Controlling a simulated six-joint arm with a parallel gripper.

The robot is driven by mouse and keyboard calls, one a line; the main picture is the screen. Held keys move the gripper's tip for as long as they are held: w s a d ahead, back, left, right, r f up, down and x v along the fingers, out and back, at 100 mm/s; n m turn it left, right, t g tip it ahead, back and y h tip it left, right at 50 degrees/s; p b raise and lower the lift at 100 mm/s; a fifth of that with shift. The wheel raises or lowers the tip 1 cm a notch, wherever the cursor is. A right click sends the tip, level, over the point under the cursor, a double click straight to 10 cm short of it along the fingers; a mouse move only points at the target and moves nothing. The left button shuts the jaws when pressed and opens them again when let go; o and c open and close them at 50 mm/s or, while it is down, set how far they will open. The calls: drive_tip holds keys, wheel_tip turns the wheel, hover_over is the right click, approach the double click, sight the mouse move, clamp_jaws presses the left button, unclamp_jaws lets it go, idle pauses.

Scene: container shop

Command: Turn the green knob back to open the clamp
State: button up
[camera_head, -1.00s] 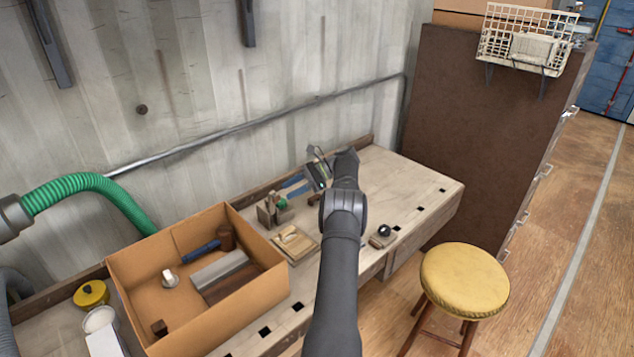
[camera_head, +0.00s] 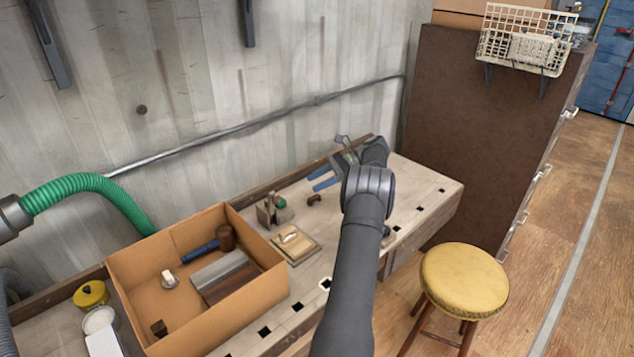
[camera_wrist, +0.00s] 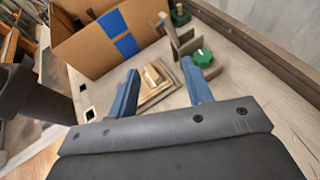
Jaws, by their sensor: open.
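The green knob (camera_head: 281,202) is on the small clamp (camera_head: 266,213) on the workbench, right of the cardboard box. In the wrist view the green knob (camera_wrist: 203,57) shows just beyond the tip of the right finger, with the clamp's upright bar (camera_wrist: 168,30) beside it. My gripper (camera_head: 321,179) is open and empty, to the right of the clamp and apart from it in the head view. Its two blue fingers also show spread in the wrist view (camera_wrist: 160,68). Whether the clamp's jaws are tight cannot be told.
A cardboard box (camera_head: 175,335) with tools stands left of the clamp. A wooden block on a board (camera_head: 293,243) lies in front of it. A small brown piece (camera_head: 314,199) lies between clamp and gripper. The wall (camera_head: 220,90) rises behind the bench.

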sight(288, 208)
drive_tip(key=d+f+m+t, duration=0.4)
drive_tip(key=d+m+t, duration=0.1)
drive_tip(key=m+t, duration=0.15)
drive_tip(key=shift+n+t+y, duration=0.25)
drive_tip(key=shift+y, duration=0.05)
drive_tip(key=x, duration=1.7)
drive_tip(key=shift+a+f, duration=0.1)
drive_tip(key=shift+f, duration=0.2)
drive_tip(key=c, duration=0.7)
